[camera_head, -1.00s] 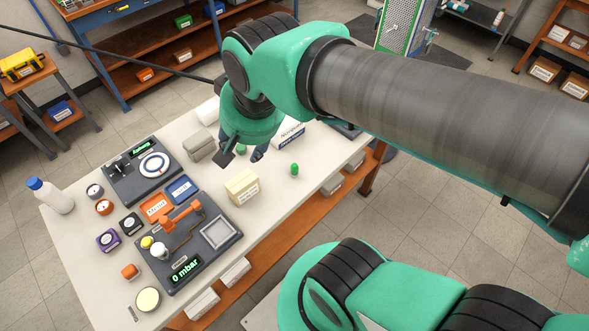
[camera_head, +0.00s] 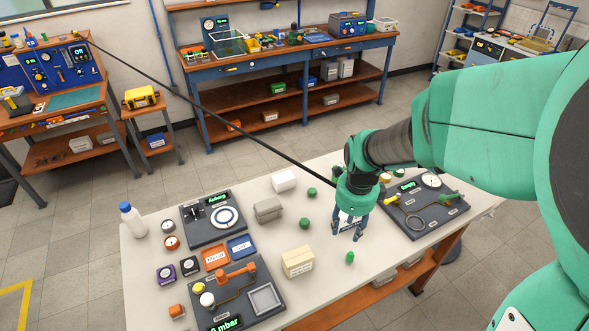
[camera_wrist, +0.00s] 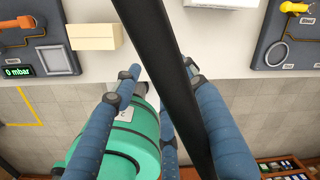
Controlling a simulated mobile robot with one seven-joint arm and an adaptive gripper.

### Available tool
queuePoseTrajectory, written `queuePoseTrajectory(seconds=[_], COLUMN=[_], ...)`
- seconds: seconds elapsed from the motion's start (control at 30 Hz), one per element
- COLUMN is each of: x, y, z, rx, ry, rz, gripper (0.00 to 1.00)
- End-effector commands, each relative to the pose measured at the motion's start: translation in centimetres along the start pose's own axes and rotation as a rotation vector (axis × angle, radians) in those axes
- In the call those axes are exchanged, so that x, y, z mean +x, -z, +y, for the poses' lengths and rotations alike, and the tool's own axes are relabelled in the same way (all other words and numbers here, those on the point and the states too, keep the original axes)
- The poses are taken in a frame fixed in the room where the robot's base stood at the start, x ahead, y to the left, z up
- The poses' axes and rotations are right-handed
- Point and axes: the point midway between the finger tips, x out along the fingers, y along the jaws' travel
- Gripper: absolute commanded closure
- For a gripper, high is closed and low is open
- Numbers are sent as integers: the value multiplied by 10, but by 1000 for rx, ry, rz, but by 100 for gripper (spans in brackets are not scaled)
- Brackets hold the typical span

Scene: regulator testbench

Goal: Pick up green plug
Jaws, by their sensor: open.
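A small bright green plug (camera_head: 350,257) stands on the pale tabletop in the head view, near the table's front edge and right of a cream box (camera_head: 298,262). My gripper (camera_head: 347,233) is open and points down, just behind the plug in the picture. Nothing is seen between its fingers, and I cannot tell its exact height above the table. The wrist view shows the blue fingers spread, with a black bar crossing in front. I cannot make out the plug in the wrist view.
Two darker green pieces (camera_head: 305,223) (camera_head: 312,192) stand further back on the table (camera_head: 265,240). A grey box (camera_head: 268,210) and white box (camera_head: 284,180) lie left of them. Dark instrument panels (camera_head: 212,220) (camera_head: 424,208) take up both sides. Open tabletop surrounds the plug.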

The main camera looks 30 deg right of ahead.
Motion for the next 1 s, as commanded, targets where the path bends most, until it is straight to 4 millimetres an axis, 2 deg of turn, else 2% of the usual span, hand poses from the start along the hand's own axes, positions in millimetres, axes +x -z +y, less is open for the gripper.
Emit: queuePoseTrajectory(seconds=[0.13, 0.33, 0.8, 1.0], x=[19, 34, 38, 53], y=[17, 28, 30, 30], z=[-7, -10, -10, -9], rx=[233, 407, 434, 434], ry=[-37, -58, -60, -63], rz=[23, 41, 43, 45], gripper=[58, 58, 58, 58])
